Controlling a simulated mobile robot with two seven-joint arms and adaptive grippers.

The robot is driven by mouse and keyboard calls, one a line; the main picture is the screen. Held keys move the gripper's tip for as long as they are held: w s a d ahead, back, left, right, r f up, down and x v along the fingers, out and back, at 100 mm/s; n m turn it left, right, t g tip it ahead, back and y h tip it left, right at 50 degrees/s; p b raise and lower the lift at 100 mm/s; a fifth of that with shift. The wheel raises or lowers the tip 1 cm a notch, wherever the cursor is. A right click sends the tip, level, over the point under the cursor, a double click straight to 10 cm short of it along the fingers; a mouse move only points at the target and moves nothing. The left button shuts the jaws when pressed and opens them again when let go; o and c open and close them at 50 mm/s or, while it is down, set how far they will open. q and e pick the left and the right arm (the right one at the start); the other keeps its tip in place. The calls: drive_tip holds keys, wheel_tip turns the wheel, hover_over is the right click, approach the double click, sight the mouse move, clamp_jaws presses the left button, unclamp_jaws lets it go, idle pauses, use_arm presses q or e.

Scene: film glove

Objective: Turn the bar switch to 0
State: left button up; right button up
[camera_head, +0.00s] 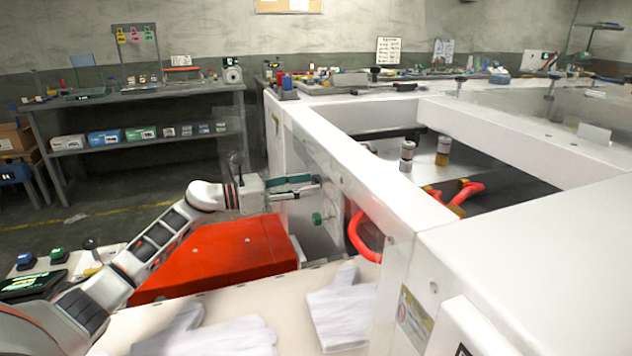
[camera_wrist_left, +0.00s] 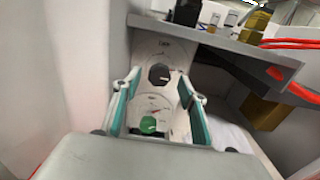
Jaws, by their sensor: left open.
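A pale panel (camera_wrist_left: 177,52) inside the white housing carries round controls in the left wrist view. A dark knob (camera_wrist_left: 159,76) sits on a dial plate, and a green knob (camera_wrist_left: 148,124) sits below it. The green knob also shows in the head view (camera_head: 317,218), below my gripper. The small markings are unreadable, and I cannot tell which control is the bar switch or where it points. My left gripper (camera_head: 319,184) is open and empty, reaching towards the panel, with its teal fingers on either side of the dark knob in the wrist view (camera_wrist_left: 160,80). Contact cannot be judged.
The white housing (camera_head: 395,215) rises right of my gripper, with red hoses (camera_head: 466,192) inside its opening. A red box (camera_head: 222,254) lies under my left arm. White gloves (camera_head: 343,309) lie on the pale table in front. A workbench (camera_head: 150,92) stands behind.

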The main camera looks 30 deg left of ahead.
sight(313, 183)
use_arm(q)
drive_tip(key=shift+x, duration=1.7)
drive_tip(key=shift+a, duration=0.1)
drive_tip(key=c, duration=1.1)
